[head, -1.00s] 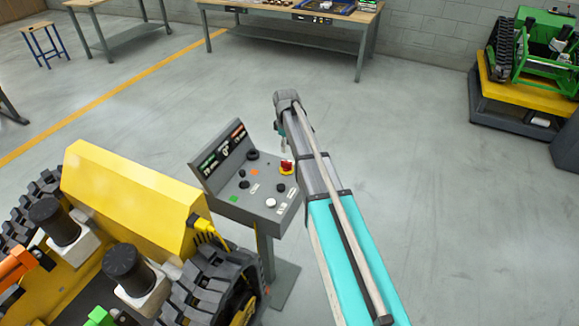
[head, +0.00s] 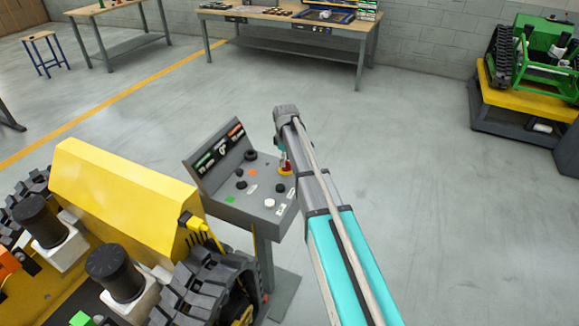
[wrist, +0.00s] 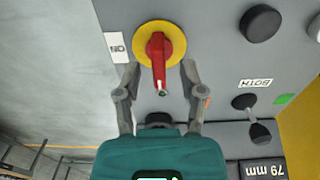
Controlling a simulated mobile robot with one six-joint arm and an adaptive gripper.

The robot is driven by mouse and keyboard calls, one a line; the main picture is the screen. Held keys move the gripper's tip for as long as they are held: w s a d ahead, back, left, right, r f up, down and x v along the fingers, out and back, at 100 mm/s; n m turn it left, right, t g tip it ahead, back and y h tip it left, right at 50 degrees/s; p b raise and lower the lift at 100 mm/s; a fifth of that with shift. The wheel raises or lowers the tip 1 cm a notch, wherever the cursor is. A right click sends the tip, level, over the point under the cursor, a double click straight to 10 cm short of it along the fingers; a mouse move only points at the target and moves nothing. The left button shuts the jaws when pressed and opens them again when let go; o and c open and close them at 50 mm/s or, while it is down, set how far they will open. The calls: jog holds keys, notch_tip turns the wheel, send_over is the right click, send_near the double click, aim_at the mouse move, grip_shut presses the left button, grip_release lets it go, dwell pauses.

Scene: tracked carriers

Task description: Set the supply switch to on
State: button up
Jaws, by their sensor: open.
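The supply switch (wrist: 159,50) is a red rotary handle on a round yellow plate, seen at the top middle of the wrist view. It also shows in the head view (head: 285,168), partly covered by my arm. A white label reading "ON" (wrist: 117,46) sits beside the plate, upside down in the wrist view. The red handle points toward my gripper, not at the label. My gripper (wrist: 158,70) is open, with one finger on each side of the handle's end. I cannot tell whether either finger touches it.
The grey control panel (head: 228,205) carries several black knobs, including one by a "BOTH" label (wrist: 255,83), and a green button. A yellow tracked carrier (head: 125,190) stands close on the left. The floor (head: 430,180) to the right is clear.

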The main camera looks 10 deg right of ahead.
jog(key=shift+f+b, duration=0.4)
jog(key=shift+f, duration=0.3)
grip_shut()
